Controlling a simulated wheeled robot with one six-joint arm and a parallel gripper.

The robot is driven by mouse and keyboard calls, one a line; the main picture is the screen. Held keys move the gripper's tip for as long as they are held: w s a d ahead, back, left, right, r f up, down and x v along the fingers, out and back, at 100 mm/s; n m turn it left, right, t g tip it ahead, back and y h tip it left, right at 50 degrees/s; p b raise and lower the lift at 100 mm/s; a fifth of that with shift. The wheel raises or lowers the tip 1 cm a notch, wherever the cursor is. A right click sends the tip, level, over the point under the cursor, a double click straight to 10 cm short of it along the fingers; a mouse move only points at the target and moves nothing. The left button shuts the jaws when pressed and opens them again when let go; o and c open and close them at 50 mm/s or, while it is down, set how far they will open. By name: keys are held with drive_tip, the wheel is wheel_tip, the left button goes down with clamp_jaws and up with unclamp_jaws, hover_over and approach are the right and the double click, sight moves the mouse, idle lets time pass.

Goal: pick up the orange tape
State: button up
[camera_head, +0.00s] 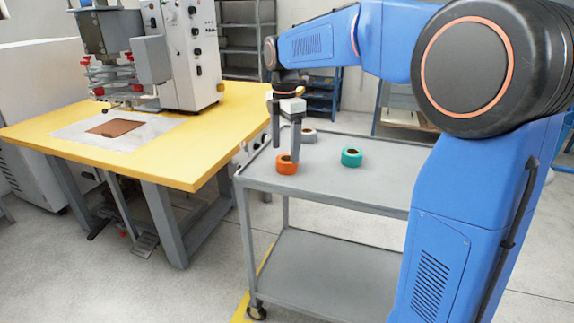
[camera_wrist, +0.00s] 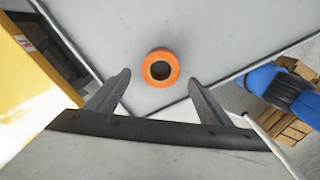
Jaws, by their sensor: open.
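The orange tape (camera_head: 286,164) is a roll lying flat on the top of a grey cart (camera_head: 370,184), near its left front corner. In the wrist view the orange tape (camera_wrist: 160,54) shows from above with its dark centre hole, ahead of my fingertips and roughly midway between them. My gripper (camera_head: 285,152) is open and empty, pointing down above the cart close to the tape. In the head view one finger overlaps the tape. In the wrist view both fingers of my gripper (camera_wrist: 160,78) stand apart, with the tape not between them.
A teal roll (camera_head: 351,157) lies to the right on the cart top, and a grey roll (camera_head: 308,135) lies behind the gripper. A yellow table (camera_head: 190,160) with a machine (camera_head: 180,50) stands left of the cart. The cart top's right part is clear.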

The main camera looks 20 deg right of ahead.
sight(286, 159)
drive_tip(key=shift+d+f, duration=0.2)
drive_tip(key=shift+f, duration=2.35)
drive_tip(key=shift+w, duration=0.1)
drive_tip(key=c, duration=1.2)
